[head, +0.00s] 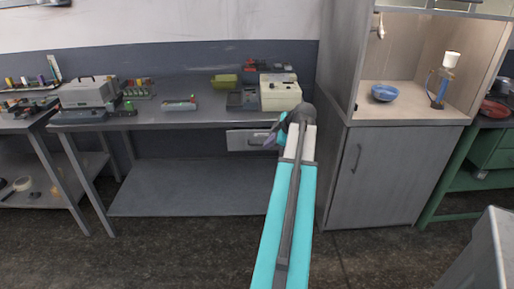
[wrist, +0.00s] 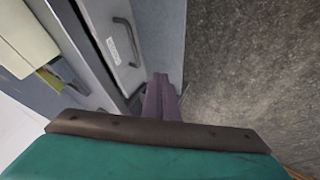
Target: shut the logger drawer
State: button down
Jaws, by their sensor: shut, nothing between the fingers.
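The logger drawer (head: 248,140) hangs under the right part of the grey workbench, its pale front facing me. In the wrist view its front (wrist: 103,28) shows a dark bar handle and a small white label. I cannot tell how far the drawer stands out. My gripper (head: 270,139) is at the drawer's right end in the head view, overlapping its edge. In the wrist view the purple fingers (wrist: 160,82) are together and empty, close beside the lower end of the drawer front. I cannot tell whether they touch it.
On the workbench (head: 150,122), a cream device (head: 280,93) stands above the drawer. A grey cabinet (head: 383,175) with a blue bowl (head: 384,93) and a bottle (head: 439,85) stands close on the right. The bench's lower shelf (head: 195,185) is bare. Floor shows in front.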

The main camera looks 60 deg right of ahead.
aim_at(257, 139)
dwell(0.4)
jog(key=w+d+f+p, duration=0.2)
jog(key=w+d+f, duration=0.2)
jog(key=w+f, duration=0.3)
jog(key=shift+w+d, duration=0.4)
jog(key=shift+w, duration=0.35)
jog(key=shift+d, duration=0.1)
dwell(0.5)
jog(key=shift+w+d+b, duration=0.3)
jog(key=shift+w+d, duration=0.4)
jog(key=shift+d, duration=0.25)
jog(key=shift+w+d+b, duration=0.3)
jog(key=shift+w+d, duration=0.4)
jog(key=shift+d, duration=0.2)
jog(key=shift+d+r, duration=0.1)
jog(key=shift+r, duration=0.05)
